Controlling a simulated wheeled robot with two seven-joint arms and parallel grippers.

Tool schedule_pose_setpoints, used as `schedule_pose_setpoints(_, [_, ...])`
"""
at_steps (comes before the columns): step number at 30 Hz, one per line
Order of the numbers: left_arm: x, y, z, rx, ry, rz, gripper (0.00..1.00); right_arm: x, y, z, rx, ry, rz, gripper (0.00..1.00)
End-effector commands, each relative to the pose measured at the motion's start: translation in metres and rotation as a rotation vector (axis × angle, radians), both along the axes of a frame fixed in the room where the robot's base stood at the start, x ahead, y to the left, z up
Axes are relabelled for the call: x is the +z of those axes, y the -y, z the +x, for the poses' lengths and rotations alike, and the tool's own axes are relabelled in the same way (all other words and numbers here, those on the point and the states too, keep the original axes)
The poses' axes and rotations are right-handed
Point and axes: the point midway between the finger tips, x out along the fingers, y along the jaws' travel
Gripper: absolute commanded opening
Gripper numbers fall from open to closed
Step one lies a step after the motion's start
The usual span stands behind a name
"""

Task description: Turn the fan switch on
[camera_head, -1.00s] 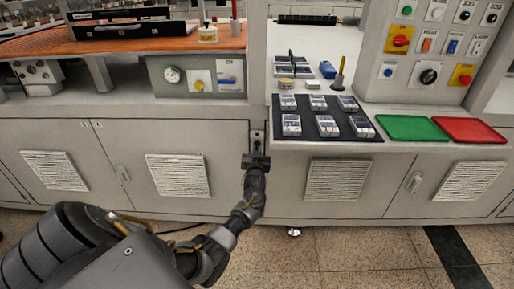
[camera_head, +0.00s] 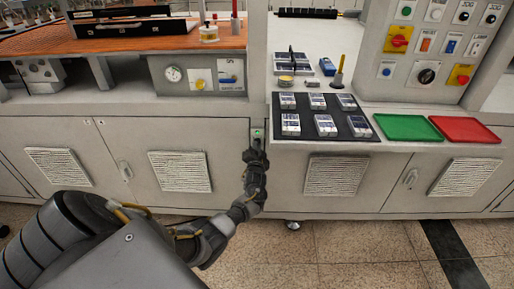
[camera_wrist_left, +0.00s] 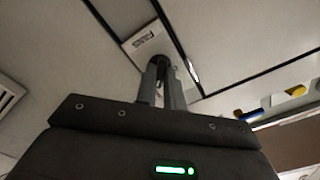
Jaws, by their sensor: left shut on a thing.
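The fan switch's small panel (camera_head: 257,131) is on the narrow grey cabinet post, below the left edge of the black mat. A green spot shows on it. In the left wrist view its pale label plate (camera_wrist_left: 147,40) looks tilted, and a dark knob (camera_wrist_left: 159,61) stands out below the label. My left gripper (camera_head: 256,146) is at the lower part of the panel. In the left wrist view its two fingers (camera_wrist_left: 161,80) are closed together on the dark knob. The gripper hides most of the knob in the head view. My right gripper is not in view.
Cabinet doors with vents (camera_head: 180,171) and a door handle (camera_head: 125,171) flank the post. Above right are a black mat (camera_head: 299,128) with several packs, a green tray (camera_head: 408,127) and a red tray (camera_head: 465,130). Open floor lies below.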

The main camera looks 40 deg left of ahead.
Motion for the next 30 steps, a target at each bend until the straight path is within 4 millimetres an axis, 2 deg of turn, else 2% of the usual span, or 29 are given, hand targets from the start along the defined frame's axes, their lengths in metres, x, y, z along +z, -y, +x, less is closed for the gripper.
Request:
schedule_pose_setpoints(15, [-0.0002,0.0016,0.0008,-0.004,-0.011,0.013,0.0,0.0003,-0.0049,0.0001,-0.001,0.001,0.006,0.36])
schedule_pose_setpoints(16, [-0.0003,0.0016,0.0007,-0.004,-0.011,0.013,0.14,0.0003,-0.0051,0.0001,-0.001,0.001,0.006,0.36])
schedule_pose_setpoints(20, [-0.0001,0.0009,0.0003,-0.002,-0.01,0.012,0.31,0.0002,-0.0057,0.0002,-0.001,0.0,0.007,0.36])
schedule_pose_setpoints(30, [0.0001,0.0017,-0.0028,0.0,-0.009,0.012,0.32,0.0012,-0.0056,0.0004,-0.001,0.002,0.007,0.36])
